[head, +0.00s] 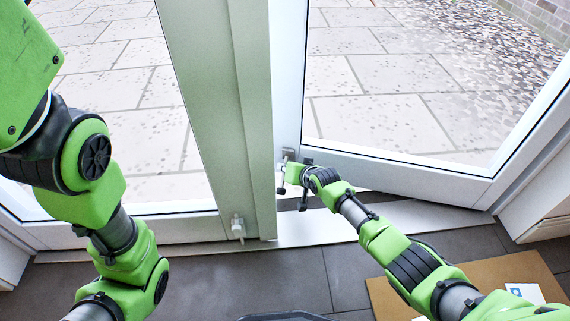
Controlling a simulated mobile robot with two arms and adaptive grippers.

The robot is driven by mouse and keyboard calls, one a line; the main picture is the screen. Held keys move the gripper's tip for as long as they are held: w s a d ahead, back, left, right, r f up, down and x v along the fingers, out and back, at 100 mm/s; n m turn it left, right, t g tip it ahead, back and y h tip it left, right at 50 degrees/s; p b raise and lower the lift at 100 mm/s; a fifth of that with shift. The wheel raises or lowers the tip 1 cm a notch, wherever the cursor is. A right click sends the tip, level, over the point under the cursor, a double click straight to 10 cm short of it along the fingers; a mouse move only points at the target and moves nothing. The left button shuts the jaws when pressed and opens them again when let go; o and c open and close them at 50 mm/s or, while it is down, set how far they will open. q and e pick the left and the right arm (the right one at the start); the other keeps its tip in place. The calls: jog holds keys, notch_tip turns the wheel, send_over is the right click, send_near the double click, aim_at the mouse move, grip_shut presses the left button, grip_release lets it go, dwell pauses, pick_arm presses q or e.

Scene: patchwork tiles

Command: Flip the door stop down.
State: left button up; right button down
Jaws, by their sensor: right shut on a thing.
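The door stop (289,154) is a small grey metal fitting low on the near corner of the right-hand glazed door (400,170). My right gripper (292,190) is at this fitting, just above the floor sill, and is shut on the door stop. The gripper hides the stop's lower part, so I cannot tell its angle. My left arm crosses the left side of the view, and its gripper is out of the picture.
The right door stands ajar over a pale metal sill (335,226). A white fitting (237,227) sits low on the left door frame. A brown mat (490,275) with a white paper (524,292) lies at lower right. Dark floor tiles (285,280) are clear in the middle.

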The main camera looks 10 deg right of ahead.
jog(key=shift+w+d+f+n+t, duration=0.15)
jog(key=shift+f+n+t, duration=0.15)
jog(key=shift+t, duration=0.3)
jog(key=shift+w+r, duration=0.1)
jog(key=c, duration=2.2)
grip_release()
jog(key=shift+o, duration=0.2)
jog(key=shift+s+d+r, duration=0.1)
jog(key=shift+s+r, duration=0.1)
jog(key=shift+s, duration=0.3)
jog(key=v, duration=1)
jog(key=shift+s, duration=0.4)
jog(key=shift+r, duration=0.15)
